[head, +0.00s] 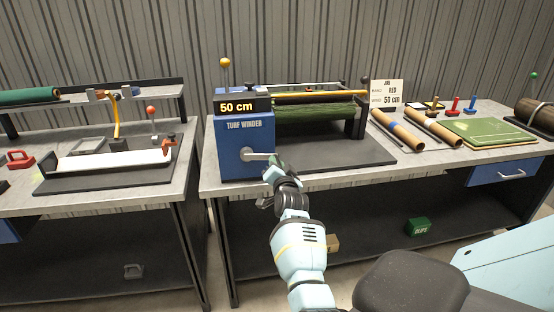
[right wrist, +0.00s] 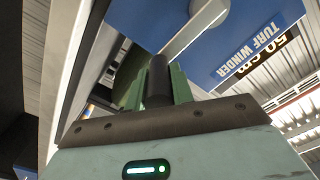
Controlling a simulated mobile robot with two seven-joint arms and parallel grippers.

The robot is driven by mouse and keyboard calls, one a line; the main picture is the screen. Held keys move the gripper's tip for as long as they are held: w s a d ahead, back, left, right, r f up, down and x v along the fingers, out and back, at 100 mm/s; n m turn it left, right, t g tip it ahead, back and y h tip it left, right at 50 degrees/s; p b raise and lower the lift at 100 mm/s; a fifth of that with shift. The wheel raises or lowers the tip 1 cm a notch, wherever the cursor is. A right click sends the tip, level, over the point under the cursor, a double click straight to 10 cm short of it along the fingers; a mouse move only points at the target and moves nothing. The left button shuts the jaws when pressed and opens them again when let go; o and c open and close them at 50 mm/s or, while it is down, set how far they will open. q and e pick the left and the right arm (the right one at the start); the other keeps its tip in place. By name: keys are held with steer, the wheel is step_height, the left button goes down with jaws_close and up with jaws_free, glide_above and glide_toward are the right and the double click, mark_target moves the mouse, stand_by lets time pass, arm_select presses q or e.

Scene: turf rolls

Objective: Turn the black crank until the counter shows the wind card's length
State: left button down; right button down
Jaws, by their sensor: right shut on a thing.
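The blue turf winder (head: 232,137) stands on the middle bench. Its counter (head: 238,107) reads 50 cm. The wind card (head: 387,93) stands behind at the right, with the word RED and 50 cm on it. The crank's pale arm (head: 256,156) points right from the winder's front. My right gripper (head: 277,167) is at its outer end. In the right wrist view the green fingers are shut around the black crank handle (right wrist: 157,80). A green turf roll (head: 312,117) lies on the winder behind the crank. My left gripper is not in view.
Two brown tubes (head: 398,131), a green mat (head: 487,132) and small coloured pegs (head: 453,106) are on the bench to the right. A left bench holds a white tray (head: 113,160). A green box (head: 418,226) sits on the lower shelf. The dark bench mat (head: 345,153) has clear room.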

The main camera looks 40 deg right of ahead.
steer(key=shift+w+a+f+m, duration=0.1)
steer(key=shift+f+m, duration=0.5)
steer(key=shift+m, duration=0.15)
steer(key=shift+w+a+f+m, duration=0.1)
steer(key=shift+f+m, duration=0.5)
steer(key=shift+m, duration=0.15)
steer(key=c, duration=1.2)
jaws_free()
steer(key=shift+s, duration=0.1)
steer(key=v, duration=0.7)
steer(key=shift+s+a+p, duration=0.25)
steer(key=shift+s+p, duration=0.1)
steer(key=shift+p, duration=0.05)
